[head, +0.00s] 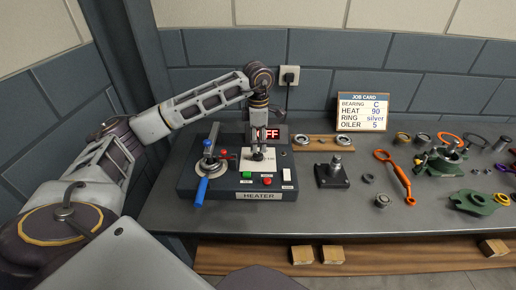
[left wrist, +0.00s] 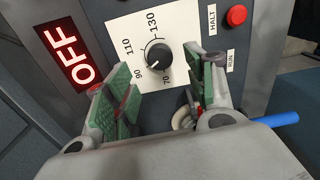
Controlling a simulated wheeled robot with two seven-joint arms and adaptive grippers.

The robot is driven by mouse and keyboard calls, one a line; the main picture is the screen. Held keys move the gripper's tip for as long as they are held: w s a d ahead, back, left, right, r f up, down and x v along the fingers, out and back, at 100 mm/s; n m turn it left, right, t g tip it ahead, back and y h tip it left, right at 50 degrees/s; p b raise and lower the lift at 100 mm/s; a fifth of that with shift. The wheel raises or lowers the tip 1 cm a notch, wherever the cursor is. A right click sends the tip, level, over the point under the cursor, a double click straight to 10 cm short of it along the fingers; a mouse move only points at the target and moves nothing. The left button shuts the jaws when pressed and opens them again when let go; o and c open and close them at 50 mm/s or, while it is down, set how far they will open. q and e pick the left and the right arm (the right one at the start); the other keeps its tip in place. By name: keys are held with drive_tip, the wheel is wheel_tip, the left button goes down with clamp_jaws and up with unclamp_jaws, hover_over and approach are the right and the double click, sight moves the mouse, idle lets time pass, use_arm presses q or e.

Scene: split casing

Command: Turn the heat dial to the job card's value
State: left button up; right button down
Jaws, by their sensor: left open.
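The heater (head: 262,196) is a dark box on the table. In the left wrist view its black heat dial (left wrist: 158,56) sits on a white plate marked 70, 90, 110 and 130. A small white mark on the dial's lower side faces roughly toward 70 and 90; the exact value is hard to tell. The job card (head: 363,113) reads HEAT 90. My left gripper (head: 259,150) points down over the dial plate and hides most of the dial in the head view. Its green-padded fingers (left wrist: 160,92) are apart and empty, with the dial beyond them. My right gripper is not in view.
The heater's red display (left wrist: 68,54) reads OFF. A blue-handled lever (head: 201,190) stands at the heater's left; green and red buttons (head: 267,182) are in front. A black post block (head: 332,173), orange tool (head: 397,177) and green casing parts (head: 470,200) lie to the right.

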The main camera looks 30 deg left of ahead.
sight(258, 154)
use_arm(q)
wheel_tip(258, 154, up, 6)
idle(0.4)
drive_tip(key=shift+r, duration=0.15)
idle(0.4)
